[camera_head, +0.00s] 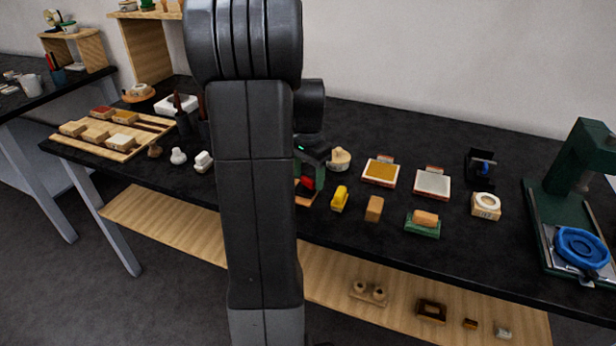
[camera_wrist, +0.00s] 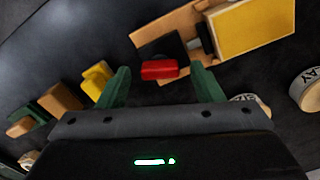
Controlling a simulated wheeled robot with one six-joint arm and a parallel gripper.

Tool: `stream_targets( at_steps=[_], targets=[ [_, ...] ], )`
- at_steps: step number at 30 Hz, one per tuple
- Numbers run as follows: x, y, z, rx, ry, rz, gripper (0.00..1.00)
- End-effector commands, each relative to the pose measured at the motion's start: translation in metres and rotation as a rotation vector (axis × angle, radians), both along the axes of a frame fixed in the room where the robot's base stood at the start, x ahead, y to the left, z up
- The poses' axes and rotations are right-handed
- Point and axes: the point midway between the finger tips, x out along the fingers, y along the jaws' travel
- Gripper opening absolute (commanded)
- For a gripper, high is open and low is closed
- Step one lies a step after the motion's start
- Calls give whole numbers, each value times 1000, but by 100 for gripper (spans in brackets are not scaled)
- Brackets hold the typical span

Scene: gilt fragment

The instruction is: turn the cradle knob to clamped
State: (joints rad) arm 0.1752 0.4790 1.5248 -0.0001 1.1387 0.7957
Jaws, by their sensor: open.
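The cradle knob is a small red bar (camera_wrist: 160,69) beside a black block on a light wooden base (camera_wrist: 150,36). In the head view the red knob (camera_head: 307,183) shows just right of my arm, low under my gripper (camera_head: 310,155). In the wrist view my gripper (camera_wrist: 162,75) is open, with one green finger to each side of the red knob in the picture. Gaps show between the knob and both fingers. I cannot tell how far the fingertips are above it. My arm hides part of the cradle in the head view.
A yellow block (camera_head: 340,198), a tan block (camera_head: 374,208) and a green-based block (camera_head: 423,223) stand nearby. A gold panel (camera_head: 381,172) and a round pale pot (camera_head: 340,158) lie behind. A green press (camera_head: 580,165) stands at the right.

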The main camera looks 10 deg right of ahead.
Motion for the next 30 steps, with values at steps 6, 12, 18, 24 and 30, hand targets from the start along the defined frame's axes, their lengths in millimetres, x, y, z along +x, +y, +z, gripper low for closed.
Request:
stream_targets(
  at_steps=[6, 12, 18, 24, 30],
  targets=[
    [0, 0, -7, 0, -1, 0, 60],
    [0, 0, -7, 0, -1, 0, 56],
    [0, 0, -7, 0, -1, 0, 17],
    [0, 0, -6, 0, 0, 32, 15],
    [0, 0, -5, 0, 0, 197, 15]
  ],
)
